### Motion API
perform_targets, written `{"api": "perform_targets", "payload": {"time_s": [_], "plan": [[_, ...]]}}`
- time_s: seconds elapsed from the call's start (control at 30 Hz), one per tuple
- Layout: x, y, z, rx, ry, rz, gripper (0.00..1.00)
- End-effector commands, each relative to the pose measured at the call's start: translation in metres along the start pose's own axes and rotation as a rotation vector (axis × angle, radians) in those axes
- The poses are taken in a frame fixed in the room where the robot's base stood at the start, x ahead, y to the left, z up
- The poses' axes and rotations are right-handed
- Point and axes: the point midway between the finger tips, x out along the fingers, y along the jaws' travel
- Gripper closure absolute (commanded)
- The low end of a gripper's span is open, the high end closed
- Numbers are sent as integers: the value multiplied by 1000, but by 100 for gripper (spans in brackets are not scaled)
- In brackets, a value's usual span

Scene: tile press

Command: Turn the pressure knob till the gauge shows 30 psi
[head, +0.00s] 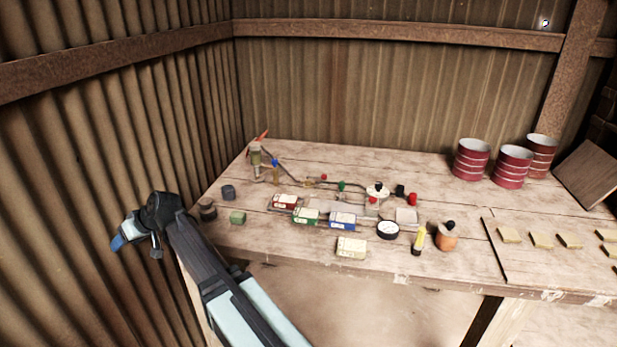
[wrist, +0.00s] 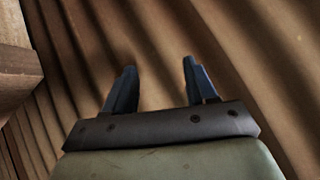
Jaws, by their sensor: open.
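A round gauge (head: 388,230) with a pale face and dark rim sits near the table's front edge in the head view. Its reading is too small to tell. An orange-brown rounded body with a black knob on top (head: 450,225) stands at its right; I cannot tell whether this is the pressure knob. A cream round part with a dark top (head: 377,190) stands behind the gauge. My gripper (head: 117,243) is off the table's left end, by the corrugated wall, far from the gauge. In the wrist view my gripper (wrist: 157,85) is open and empty, its fingers apart.
The wooden table (head: 340,163) carries several small boxes, including a cream one (head: 351,247), and a yellow-and-black tube (head: 417,240). Red cans (head: 471,160) stand at the back right. Tan blocks (head: 541,240) lie on a board at right. The corrugated wall (head: 60,200) is close to my gripper.

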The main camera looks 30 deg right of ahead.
Motion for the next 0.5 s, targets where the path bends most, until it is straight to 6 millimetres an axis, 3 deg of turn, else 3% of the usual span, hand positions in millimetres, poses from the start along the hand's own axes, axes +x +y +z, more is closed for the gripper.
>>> {"api": "perform_targets", "payload": {"time_s": [0.07, 0.17, 0.5], "plan": [[-19, 15, -27, -26, 25, 10, 44], [-41, 44, -42, -54, 31, 33, 44], [-122, 179, -51, -121, -25, 138, 44]]}}
